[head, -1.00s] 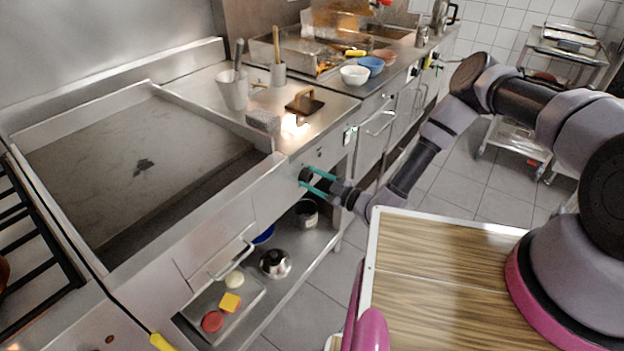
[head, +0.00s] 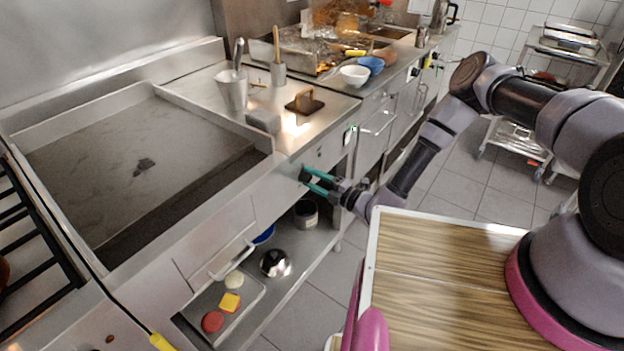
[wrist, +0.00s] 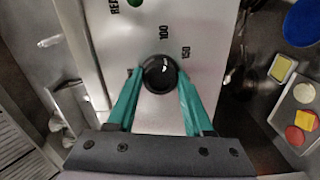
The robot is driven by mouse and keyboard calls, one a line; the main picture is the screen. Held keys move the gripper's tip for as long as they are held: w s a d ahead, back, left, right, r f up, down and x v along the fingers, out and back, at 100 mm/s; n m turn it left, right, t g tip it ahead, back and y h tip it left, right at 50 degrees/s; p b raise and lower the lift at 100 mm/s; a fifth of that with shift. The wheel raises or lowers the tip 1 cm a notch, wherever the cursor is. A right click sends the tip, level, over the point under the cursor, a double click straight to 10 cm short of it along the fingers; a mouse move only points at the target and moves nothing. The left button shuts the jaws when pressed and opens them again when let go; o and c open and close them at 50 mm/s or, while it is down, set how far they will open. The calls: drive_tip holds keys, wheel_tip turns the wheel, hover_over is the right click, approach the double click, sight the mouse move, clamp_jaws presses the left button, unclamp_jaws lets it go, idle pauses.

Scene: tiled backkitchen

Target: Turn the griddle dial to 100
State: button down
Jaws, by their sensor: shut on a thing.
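The griddle dial (wrist: 160,74) is a round black knob on the steel front panel, with the printed marks 100 and 150 and a green spot beside it in the wrist view. My gripper (wrist: 158,88) has its two teal fingers on either side of the knob, shut on it. In the head view my gripper (head: 311,179) reaches the front panel below the counter, and the knob is mostly hidden by the fingers. The griddle (head: 62,220) is a wide flat steel plate with raised walls, left of the dial. I cannot make out the dial's pointer.
Below the panel, a shelf (head: 300,258) holds a pot, a steel lid and a tray with food pieces. A drawer handle (head: 232,260) sticks out left of my gripper. The counter above holds utensil holders and a press.

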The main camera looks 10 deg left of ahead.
drive_tip(key=shift+n, duration=0.6)
drive_tip(key=shift+f+n, duration=0.1)
drive_tip(key=shift+n, duration=0.2)
drive_tip(key=shift+c, duration=1.5)
unclamp_jaws()
drive_tip(key=v, duration=1)
drive_tip(key=shift+s+d, duration=0.2)
drive_tip(key=shift+d, duration=0.15)
